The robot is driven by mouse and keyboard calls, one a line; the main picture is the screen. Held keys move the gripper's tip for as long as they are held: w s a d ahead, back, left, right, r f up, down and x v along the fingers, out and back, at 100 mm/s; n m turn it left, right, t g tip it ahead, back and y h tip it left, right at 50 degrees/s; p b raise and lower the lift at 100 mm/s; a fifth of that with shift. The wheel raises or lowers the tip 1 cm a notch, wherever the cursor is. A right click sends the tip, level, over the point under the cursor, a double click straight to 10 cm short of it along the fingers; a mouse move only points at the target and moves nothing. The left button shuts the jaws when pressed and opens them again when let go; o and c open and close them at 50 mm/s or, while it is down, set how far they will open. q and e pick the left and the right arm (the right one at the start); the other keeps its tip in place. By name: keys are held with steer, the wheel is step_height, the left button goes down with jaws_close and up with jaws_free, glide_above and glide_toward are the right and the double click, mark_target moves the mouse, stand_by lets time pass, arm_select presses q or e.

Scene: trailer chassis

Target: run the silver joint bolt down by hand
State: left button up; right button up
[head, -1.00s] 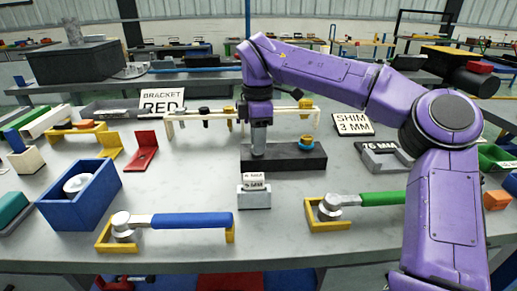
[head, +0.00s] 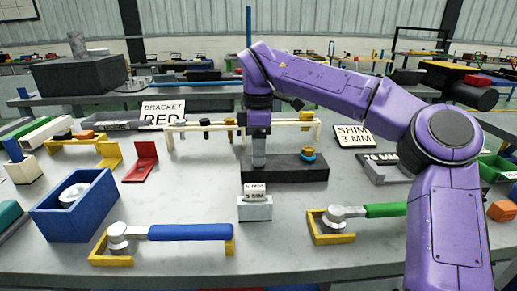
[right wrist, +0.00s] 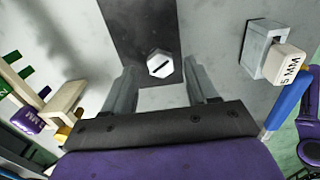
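The silver joint bolt (right wrist: 160,65) shows in the right wrist view as a hex head with a dark slot, on the dark bar (right wrist: 135,25). In the head view it is hidden by my right gripper (head: 259,160), which points down at the left part of the black bar (head: 300,172). In the right wrist view my right gripper (right wrist: 163,88) has its two fingers apart, one on each side of the bolt, with visible gaps. A gold-coloured part with a blue ring (head: 307,155) stands on the bar's right part. My left gripper is not in view.
A grey block with a 5 MM label (head: 255,207) stands in front of the bar. Blue-handled (head: 190,232) and green-handled (head: 383,210) wrenches lie in yellow holders at the front. A cream rack (head: 185,128) stands behind. A blue box (head: 75,212) is at left.

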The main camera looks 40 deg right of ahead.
step_height(320, 180, up, 10)
steer(key=p, duration=0.2)
steer(key=shift+r+p, duration=0.2)
steer(key=shift+p, duration=0.15)
stand_by(0.3)
